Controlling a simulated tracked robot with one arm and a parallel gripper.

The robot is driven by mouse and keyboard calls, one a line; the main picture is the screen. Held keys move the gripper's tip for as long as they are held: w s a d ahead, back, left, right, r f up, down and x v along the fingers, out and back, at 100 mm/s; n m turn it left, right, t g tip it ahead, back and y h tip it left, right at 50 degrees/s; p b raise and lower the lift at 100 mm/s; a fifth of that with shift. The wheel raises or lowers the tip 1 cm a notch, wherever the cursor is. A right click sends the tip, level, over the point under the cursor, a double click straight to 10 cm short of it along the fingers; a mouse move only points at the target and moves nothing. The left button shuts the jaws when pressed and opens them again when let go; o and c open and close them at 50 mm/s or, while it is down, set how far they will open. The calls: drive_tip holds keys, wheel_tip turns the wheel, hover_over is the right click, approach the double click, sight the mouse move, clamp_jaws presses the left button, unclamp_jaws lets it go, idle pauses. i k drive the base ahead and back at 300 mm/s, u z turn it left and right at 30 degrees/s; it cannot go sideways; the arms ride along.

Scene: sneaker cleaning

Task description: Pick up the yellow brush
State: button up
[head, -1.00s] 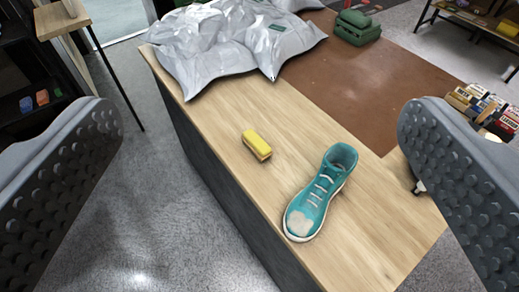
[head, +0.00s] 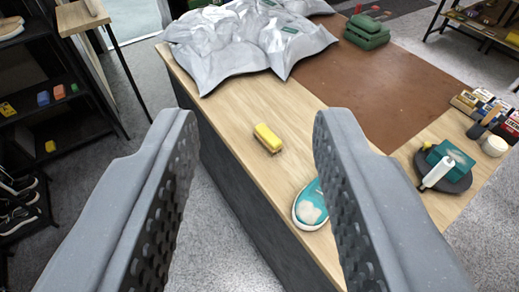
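The yellow brush (head: 267,138) lies on the light wood table top, near the table's left edge. It has a yellow body with a darker underside. My gripper (head: 257,125) is open, with one finger on each side of the picture. Nothing is held between the fingers. The brush shows in the gap between the fingers, beyond them and apart from them. A teal sneaker (head: 310,206) with a pale toe patch lies on the table nearer to me, and my right finger hides most of it.
Grey plastic bags (head: 245,42) cover the table's far end. A brown mat (head: 350,85) lies on the table, with a green case (head: 367,31) at its far side. A dark tray (head: 443,172) holds a teal box and white bottle at right. Wood around the brush is bare.

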sight(270, 142)
drive_tip(key=u, duration=0.5)
drive_tip(key=k, duration=1.1)
drive_tip(key=u, duration=0.5)
drive_tip(key=i, duration=1.95)
drive_tip(key=z, duration=1.1)
drive_tip(key=i, duration=0.75)
drive_tip(key=z, duration=0.6)
